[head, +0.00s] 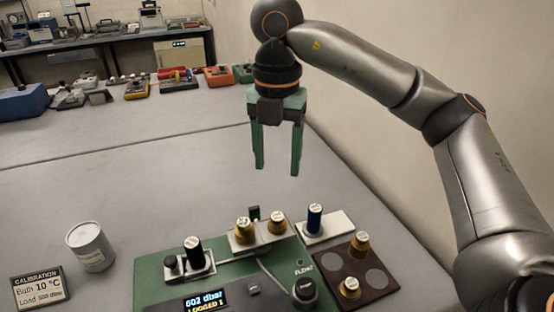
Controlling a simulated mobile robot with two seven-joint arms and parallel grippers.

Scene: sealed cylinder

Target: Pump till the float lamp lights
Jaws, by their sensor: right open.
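A green instrument panel (160,283) sits at the bottom centre. Its lit display (206,301) reads about "602 dbar" and "LOGGED 1". A label that looks like "FLOAT" (303,267) is on its right part, with a small lamp spot that looks dark. A round dark knob (304,291) with a pale cap sits below the label; I cannot tell if it is the pump. My right gripper (277,168) points down above the table behind the panel, open and empty, its green fingers apart and touching nothing. My left gripper is not in view.
Brass weights (277,224) stand on a pale block, others on a brown plate (377,294). A blue cylinder (315,218) stands on a white plate. The middle table is clear.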

